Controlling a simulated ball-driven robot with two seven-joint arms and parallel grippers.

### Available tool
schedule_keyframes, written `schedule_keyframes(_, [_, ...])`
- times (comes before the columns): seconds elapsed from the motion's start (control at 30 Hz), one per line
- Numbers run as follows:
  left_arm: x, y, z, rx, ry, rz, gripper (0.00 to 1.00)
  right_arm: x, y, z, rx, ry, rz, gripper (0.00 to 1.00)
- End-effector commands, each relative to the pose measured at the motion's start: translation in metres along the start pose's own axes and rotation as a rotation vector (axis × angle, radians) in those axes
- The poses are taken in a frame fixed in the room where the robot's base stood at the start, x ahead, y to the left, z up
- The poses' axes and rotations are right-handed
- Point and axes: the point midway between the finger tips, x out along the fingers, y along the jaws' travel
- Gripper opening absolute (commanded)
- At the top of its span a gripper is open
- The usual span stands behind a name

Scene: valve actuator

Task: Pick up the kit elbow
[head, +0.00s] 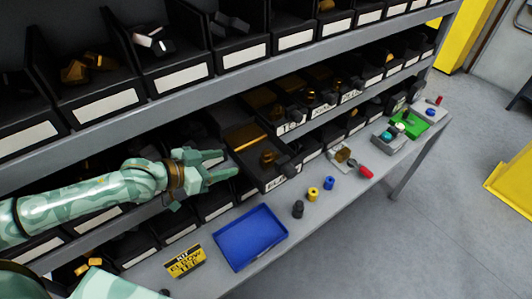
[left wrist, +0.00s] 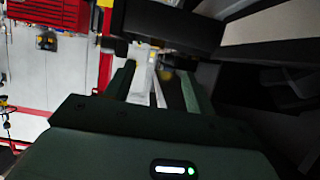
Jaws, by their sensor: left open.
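My left gripper (head: 229,163) is open, its two pale green fingers pointing right, in front of the shelf's lower row of bins. A pulled-out black bin (head: 285,168) with a white label is just right of the fingertips. A small brass-brown fitting (head: 268,158) lies in it; I cannot tell for sure that it is the elbow. The left wrist view shows the two dark fingers (left wrist: 157,85) apart, with no part clearly between them. My right gripper is not in view.
A blue tray (head: 250,238) and a yellow-black kit sign (head: 185,261) stand on the grey bench. Right of them are a dark cylinder (head: 298,209), yellow (head: 313,194) and blue (head: 329,183) pieces, and a red-handled tool (head: 360,170). The shelf edge (head: 200,82) runs above the gripper.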

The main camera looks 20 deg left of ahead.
Motion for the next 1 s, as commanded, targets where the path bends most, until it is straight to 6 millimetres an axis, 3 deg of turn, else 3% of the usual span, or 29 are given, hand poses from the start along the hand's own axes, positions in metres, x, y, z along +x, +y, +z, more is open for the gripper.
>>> schedule_keyframes(0.1, [0.033, 0.001, -0.003, 0.000, 0.006, 0.001, 0.55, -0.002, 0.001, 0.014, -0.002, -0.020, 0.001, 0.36])
schedule_keyframes(0.3, [0.072, 0.000, -0.001, 0.000, 0.003, -0.001, 0.55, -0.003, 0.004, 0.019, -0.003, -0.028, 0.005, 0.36])
schedule_keyframes(0.53, [0.091, 0.001, 0.001, -0.001, 0.001, 0.000, 0.55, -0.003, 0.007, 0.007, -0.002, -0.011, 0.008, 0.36])
schedule_keyframes(0.8, [0.132, 0.002, 0.006, 0.001, 0.001, 0.000, 0.55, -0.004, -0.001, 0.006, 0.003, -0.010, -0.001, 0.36])
schedule_keyframes(1.0, [0.135, 0.002, 0.007, 0.001, -0.001, 0.000, 0.55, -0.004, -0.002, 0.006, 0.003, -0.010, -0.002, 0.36])
